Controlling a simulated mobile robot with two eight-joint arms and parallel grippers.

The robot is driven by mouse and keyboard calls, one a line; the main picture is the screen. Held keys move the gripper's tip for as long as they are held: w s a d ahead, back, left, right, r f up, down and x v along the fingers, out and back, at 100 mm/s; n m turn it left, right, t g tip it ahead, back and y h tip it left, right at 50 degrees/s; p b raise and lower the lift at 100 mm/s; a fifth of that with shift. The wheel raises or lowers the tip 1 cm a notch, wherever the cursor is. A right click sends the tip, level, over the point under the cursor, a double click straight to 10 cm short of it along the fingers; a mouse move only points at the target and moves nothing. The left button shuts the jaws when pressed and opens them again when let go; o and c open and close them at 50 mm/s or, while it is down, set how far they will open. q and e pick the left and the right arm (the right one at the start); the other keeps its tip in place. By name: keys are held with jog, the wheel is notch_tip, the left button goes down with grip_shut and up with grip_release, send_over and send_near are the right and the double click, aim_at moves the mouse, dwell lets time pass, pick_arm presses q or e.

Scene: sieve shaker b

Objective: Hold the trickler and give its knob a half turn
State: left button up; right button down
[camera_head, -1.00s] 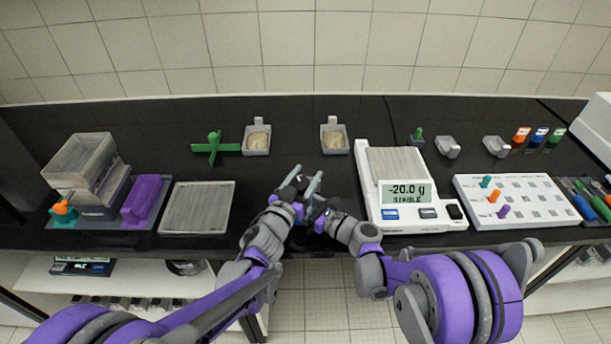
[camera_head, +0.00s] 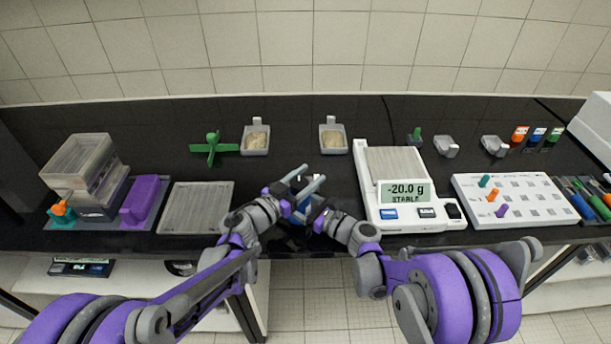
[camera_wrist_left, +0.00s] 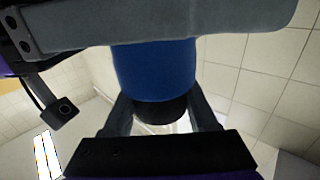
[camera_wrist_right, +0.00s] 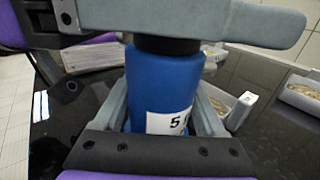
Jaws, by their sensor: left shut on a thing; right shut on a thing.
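The trickler (camera_head: 303,204) is a blue cylinder held between my two grippers, above the front edge of the bench. In the right wrist view its blue body (camera_wrist_right: 160,82) carries a white label with a 5, partly cut off. My right gripper (camera_wrist_right: 172,118) is shut on that body. The black knob (camera_wrist_left: 162,108) sits at one end of the body. My left gripper (camera_wrist_left: 160,118) is shut around the knob, with its fingers on either side. In the head view the left gripper (camera_head: 304,183) partly hides the trickler.
A balance (camera_head: 390,211) reading -20.0 g stands to the right, beside a white peg board (camera_head: 520,187). A flat ridged plate (camera_head: 196,208) lies to the left. Two grey scoops of powder (camera_head: 255,140) (camera_head: 333,139) and a green cross-shaped piece (camera_head: 213,149) stand behind.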

pick_arm(q)
jog(key=m+g+h, duration=0.2)
jog(key=g, duration=0.1)
jog(key=m+g+h, duration=0.1)
jog(key=shift+s+d+m+g, duration=0.2)
jog(key=shift+s+m+g, duration=0.1)
jog(key=m+g+h, duration=0.1)
jog(key=m+g, duration=0.1)
jog(key=s+m+g+h, duration=0.1)
jog(key=g, duration=0.2)
jog(key=shift+d+f+m+g, duration=0.1)
jog(key=shift+d+m+g, duration=0.1)
jog(key=shift+m+g, duration=0.15)
jog(key=shift+s+m+g+y, duration=0.1)
jog(key=shift+s+m+g, duration=0.15)
jog(key=shift+m+g, duration=0.95)
jog(key=shift+s+m+g+y, duration=0.1)
jog(key=shift+s+m+g, duration=0.4)
jog(key=shift+g, duration=1.15)
jog(key=shift+s+m+g+y, duration=0.1)
jog(key=shift+m+g, duration=1.05)
jog(key=shift+g, duration=0.55)
jog(key=o, duration=1.4)
notch_tip(320, 180, up, 10)
jog(key=shift+r, duration=0.1)
